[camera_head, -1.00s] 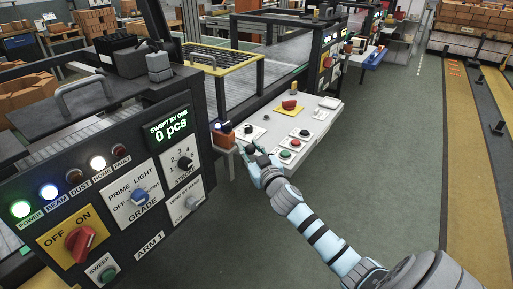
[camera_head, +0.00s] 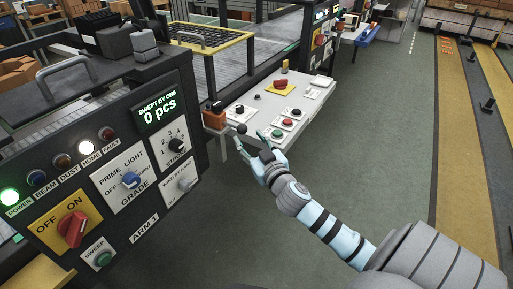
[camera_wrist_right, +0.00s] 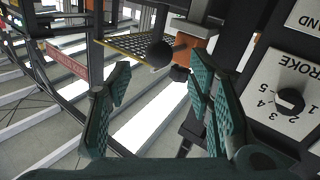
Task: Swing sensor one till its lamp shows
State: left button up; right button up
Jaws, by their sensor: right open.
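The sensor is an orange box (camera_head: 214,117) at the left end of the white desk, with a dark arm ending in a black ball (camera_head: 241,129). I see no lit lamp on it now. My right gripper (camera_head: 249,138) is open and empty, its fingertips close to the ball. In the right wrist view the ball (camera_wrist_right: 160,54) lies just beyond and between the two spread fingers, with the orange box (camera_wrist_right: 196,47) behind to the right. I cannot tell whether a finger touches the ball. My left gripper is out of view.
The white desk (camera_head: 262,103) carries a red knob and several buttons. Open floor lies right.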

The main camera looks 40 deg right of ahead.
jog(key=v, duration=0.5)
jog(key=shift+s, duration=0.2)
jog(key=s+d+f+n+g+p, duration=0.1)
jog(key=s+d+f+g, duration=0.15)
jog(key=f, duration=0.75)
jog(key=s+d+f+n+g+p, duration=0.1)
jog(key=s+f+g, duration=0.25)
jog(key=f, duration=0.65)
jog(key=s+d+f+n+g+p, duration=0.15)
jog(key=s+f, duration=0.25)
jog(key=f, duration=0.6)
jog(key=s+a+f+m+g+y+p, duration=0.1)
jog(key=s+a+f+g, duration=0.1)
jog(key=s+f, duration=0.4)
jog(key=s+a+f+g+y+p, duration=0.1)
jog(key=s+a+f+g, duration=0.15)
jog(key=s+f, duration=0.4)
jog(key=s+a+m+g+p, duration=0.1)
jog(key=s+a+g, duration=0.1)
jog(key=s+a, duration=0.3)
jog(key=s+a+f+g+y+p, duration=0.1)
jog(key=s+a, duration=0.4)
jog(key=s, duration=0.7)
jog(key=shift+s+a+f+m+g+y+p, duration=0.2)
jog(key=shift+a+f+m+g+y+p, duration=0.15)
jog(key=shift+g, duration=0.25)
